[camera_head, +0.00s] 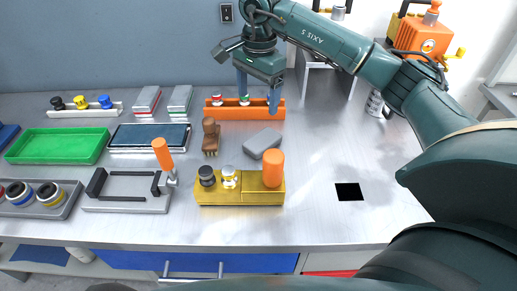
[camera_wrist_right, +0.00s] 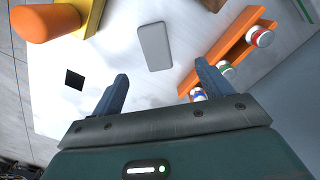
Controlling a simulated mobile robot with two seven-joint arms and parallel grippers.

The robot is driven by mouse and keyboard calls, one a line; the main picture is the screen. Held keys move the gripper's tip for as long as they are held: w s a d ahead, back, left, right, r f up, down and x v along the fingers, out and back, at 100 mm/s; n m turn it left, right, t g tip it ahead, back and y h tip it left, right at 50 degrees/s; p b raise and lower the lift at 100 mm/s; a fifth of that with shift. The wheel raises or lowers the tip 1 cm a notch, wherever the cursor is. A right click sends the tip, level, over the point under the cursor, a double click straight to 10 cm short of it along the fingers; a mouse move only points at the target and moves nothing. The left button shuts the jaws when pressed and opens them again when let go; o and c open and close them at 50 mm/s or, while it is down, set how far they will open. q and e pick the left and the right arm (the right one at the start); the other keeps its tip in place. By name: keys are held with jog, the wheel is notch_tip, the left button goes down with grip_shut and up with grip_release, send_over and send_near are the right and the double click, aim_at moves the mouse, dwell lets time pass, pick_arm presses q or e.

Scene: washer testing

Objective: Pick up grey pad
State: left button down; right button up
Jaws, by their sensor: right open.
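The grey pad (camera_head: 262,142) lies flat on the metal table, behind the orange cylinder of the yellow block. It also shows in the right wrist view (camera_wrist_right: 155,46), a rounded grey slab ahead of the fingers. My right gripper (camera_head: 258,102) is open and empty, above the table behind the pad, over the orange rack. In the right wrist view its two blue fingers (camera_wrist_right: 158,86) are spread apart, with the pad beyond them and not touched. My left gripper is not in view.
A brown brush-like object (camera_head: 210,136) stands just left of the pad. The yellow block (camera_head: 240,196) with the orange cylinder (camera_head: 273,168) is in front. The orange rack (camera_head: 222,113) holds small jars behind. A black square (camera_head: 349,191) marks clear table at right.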

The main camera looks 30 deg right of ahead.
jog(key=p, duration=0.1)
send_over(263, 139)
jog(key=f, duration=0.8)
jog(key=shift+w+a+f, duration=0.1)
jog(key=shift+w+a, duration=0.05)
jog(key=shift+w, duration=0.1)
jog(key=f, duration=0.2)
jog(key=f+p, duration=0.1)
jog(key=f, duration=0.1)
jog(key=shift+s+f, duration=0.2)
jog(key=shift+f, duration=0.25)
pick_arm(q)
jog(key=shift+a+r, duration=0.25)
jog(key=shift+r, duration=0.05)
pick_arm(e)
jog(key=shift+c, duration=0.5)
jog(key=c, duration=1)
pick_arm(q)
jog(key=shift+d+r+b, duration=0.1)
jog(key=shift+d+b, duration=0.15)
jog(key=shift+b, duration=0.3)
pick_arm(e)
notch_tip(263, 139, up, 10)
jog(key=shift+r, duration=0.1)
